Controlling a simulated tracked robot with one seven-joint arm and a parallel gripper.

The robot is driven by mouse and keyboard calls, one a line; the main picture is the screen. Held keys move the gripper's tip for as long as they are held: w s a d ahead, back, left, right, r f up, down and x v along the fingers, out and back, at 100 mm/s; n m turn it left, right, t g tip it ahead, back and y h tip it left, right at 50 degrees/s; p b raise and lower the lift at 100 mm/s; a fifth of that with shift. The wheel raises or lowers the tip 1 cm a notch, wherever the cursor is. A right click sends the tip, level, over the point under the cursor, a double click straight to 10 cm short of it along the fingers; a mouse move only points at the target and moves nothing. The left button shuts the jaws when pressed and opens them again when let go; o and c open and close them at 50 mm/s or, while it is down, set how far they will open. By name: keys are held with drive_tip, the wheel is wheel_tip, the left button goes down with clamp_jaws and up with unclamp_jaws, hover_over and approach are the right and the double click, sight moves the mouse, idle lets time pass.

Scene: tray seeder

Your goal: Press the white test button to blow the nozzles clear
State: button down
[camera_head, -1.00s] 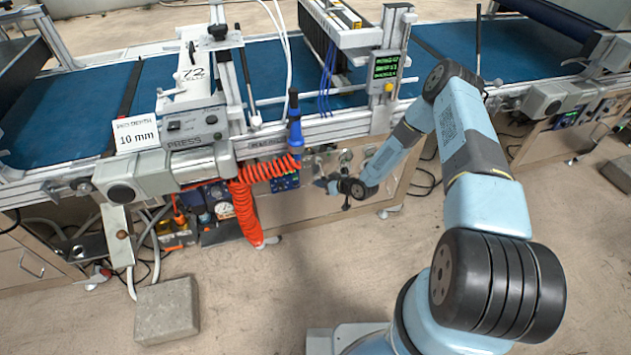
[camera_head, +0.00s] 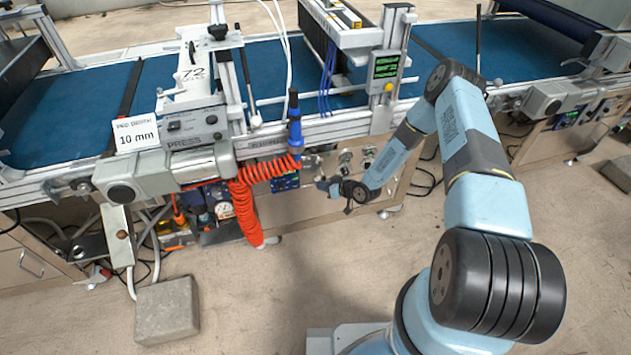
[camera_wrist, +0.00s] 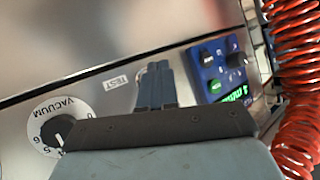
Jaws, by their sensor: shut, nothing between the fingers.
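My gripper (camera_wrist: 155,70) is shut, with its two dark fingers together and empty, in front of the metal control panel (camera_wrist: 70,60). The TEST label (camera_wrist: 117,82) is just left of the fingers in the wrist view. The white test button cannot be made out; the fingers may hide it. I cannot tell whether the fingertips touch the panel. In the head view my gripper (camera_head: 325,185) is low at the machine's front, right of the orange coiled hose (camera_head: 243,205).
A VACUUM dial (camera_wrist: 58,125) is at the left of the wrist view. A blue control box (camera_wrist: 220,68) with a green display is close to the right of the fingers. Red hose coils hang farther right. A concrete block (camera_head: 167,310) lies on the floor.

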drive_tip(key=shift+s, duration=0.1)
drive_tip(key=s, duration=0.2)
drive_tip(key=s+d, duration=0.1)
drive_tip(key=s, duration=0.1)
drive_tip(key=shift+s+d, duration=0.2)
drive_tip(key=shift+s, duration=0.15)
idle(0.9)
